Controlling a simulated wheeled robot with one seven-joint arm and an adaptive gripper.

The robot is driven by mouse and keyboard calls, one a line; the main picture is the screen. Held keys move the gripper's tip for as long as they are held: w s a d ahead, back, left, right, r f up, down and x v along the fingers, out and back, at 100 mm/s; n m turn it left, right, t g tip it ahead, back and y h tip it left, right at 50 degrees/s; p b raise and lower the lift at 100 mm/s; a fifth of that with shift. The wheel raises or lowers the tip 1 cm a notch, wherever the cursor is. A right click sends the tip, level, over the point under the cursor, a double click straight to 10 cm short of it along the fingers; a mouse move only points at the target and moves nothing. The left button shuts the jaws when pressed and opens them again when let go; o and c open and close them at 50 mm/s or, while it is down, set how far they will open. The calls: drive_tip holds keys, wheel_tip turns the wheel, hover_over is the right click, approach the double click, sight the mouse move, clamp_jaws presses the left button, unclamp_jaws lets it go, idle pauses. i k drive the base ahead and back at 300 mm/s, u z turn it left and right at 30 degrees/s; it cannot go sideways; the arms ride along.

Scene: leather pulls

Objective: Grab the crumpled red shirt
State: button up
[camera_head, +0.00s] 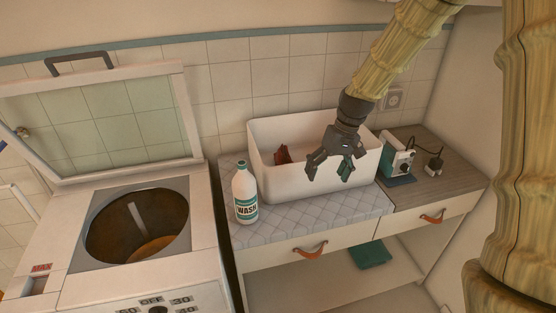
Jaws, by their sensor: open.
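A dark red crumpled cloth (283,155), which looks like the shirt, shows in the left part of a white bin (280,184). Only a small piece of it is visible; the bin's front wall hides the rest. My gripper (330,174) is open and empty. It hangs fingers down in front of or over the right part of the bin, to the right of the red cloth and apart from it. I cannot tell its exact depth against the bin's rim.
A white WASH bottle (245,194) stands at the bin's front left. A teal and white device (398,158) and a plug (434,166) are at the right. An open top-loading washer (74,213) is at the left. A green cloth (371,254) lies on the lower shelf.

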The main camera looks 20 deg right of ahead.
sight(283, 158)
drive_tip(key=i, duration=0.85)
drive_tip(key=z, duration=0.05)
